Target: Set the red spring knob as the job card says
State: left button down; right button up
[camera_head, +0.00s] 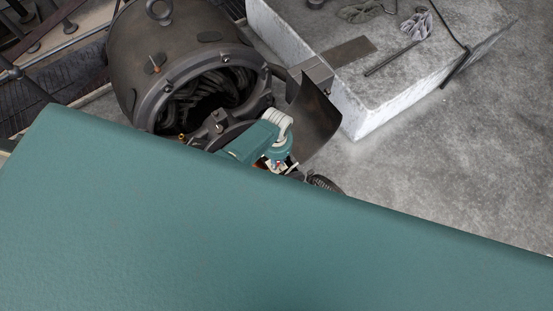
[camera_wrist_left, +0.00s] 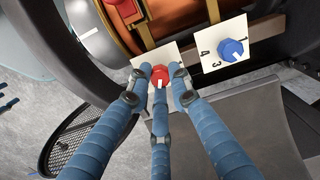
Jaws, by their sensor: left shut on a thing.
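The red spring knob (camera_wrist_left: 160,76) sits on a white plate (camera_wrist_left: 140,60) in the left wrist view. My left gripper (camera_wrist_left: 161,84) has its blue fingers closed around the red knob from both sides, with a third finger below it. The knob's pointer and any marks on its plate are mostly hidden by the fingers. In the head view my left gripper (camera_head: 277,165) is small and partly hidden, in front of the dynamo. I cannot make out a job card in either view. My right gripper is not in view.
A blue knob (camera_wrist_left: 231,50) is on a second white plate (camera_wrist_left: 222,39) with numerals, right of the red one. The open dynamo housing (camera_head: 190,70) stands behind, with a curved metal guard (camera_head: 318,118) beside it. A pale block (camera_head: 357,118) bears tools and gloves.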

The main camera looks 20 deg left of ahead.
pick_arm(q)
jog(key=shift+s+f, duration=0.15)
jog(key=shift+s, duration=0.2)
jog(key=c, duration=1.6)
grip_release()
jog(key=shift+o, duration=0.2)
jog(key=shift+w, duration=0.15)
jog(key=shift+w, duration=0.1)
jog(key=shift+r, duration=0.35)
notch_tip(320, 180, up, 11)
jog(key=shift+r, duration=0.2)
